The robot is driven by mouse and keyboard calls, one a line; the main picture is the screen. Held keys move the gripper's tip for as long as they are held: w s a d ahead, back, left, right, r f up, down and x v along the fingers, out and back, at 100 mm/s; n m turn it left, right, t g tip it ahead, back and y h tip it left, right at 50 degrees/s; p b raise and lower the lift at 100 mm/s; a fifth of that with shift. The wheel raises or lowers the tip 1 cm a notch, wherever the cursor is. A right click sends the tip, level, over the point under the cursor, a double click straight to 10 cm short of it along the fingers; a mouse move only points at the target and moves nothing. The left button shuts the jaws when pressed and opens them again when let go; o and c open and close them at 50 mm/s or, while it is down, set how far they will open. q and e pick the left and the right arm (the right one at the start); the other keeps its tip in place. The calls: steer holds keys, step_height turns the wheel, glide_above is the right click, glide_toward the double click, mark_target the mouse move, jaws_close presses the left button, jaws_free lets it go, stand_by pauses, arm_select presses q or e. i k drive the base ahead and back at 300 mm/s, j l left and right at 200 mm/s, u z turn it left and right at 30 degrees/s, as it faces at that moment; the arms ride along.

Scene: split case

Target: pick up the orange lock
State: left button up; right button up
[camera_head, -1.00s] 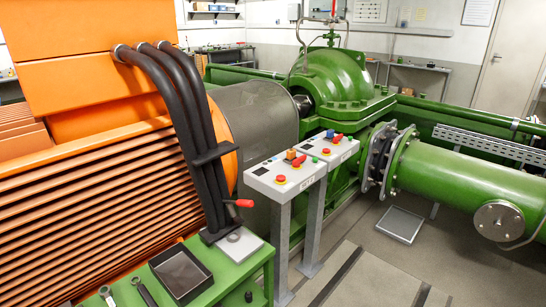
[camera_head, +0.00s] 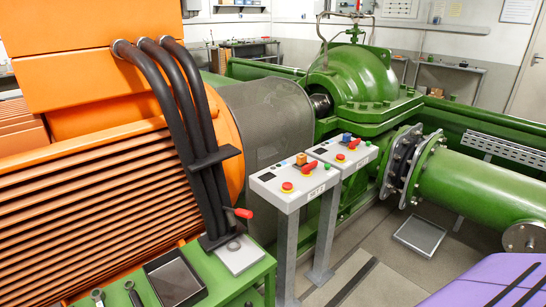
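The orange lock (camera_head: 301,159) is a small orange block at the back of the nearer control stand's top panel (camera_head: 268,177). It sits beside a red handle (camera_head: 308,169) and behind a red button on a yellow ring (camera_head: 287,187). It is too small to make out its shackle. A similar blue lock (camera_head: 347,137) sits on the second stand (camera_head: 328,153), just behind and to the right. Neither of my grippers shows in the head view.
A large orange motor (camera_head: 90,200) fills the left. A green bench (camera_head: 235,276) with a black tray (camera_head: 174,280) and wrenches (camera_head: 133,292) stands at front left. Green pump (camera_head: 365,85) and pipe (camera_head: 475,185) stand behind and right.

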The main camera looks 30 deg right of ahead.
mark_target(301, 160)
steer(key=l+u, duration=0.25)
steer(key=l, duration=0.25)
steer(key=l+u, duration=0.3)
steer(key=l, duration=0.25)
steer(key=l+u, duration=0.15)
steer(key=l, duration=0.35)
steer(key=k+l+u, duration=0.1)
steer(key=l, duration=0.45)
steer(key=k+l, duration=0.1)
steer(key=l, duration=0.95)
steer(key=k+u, duration=0.05)
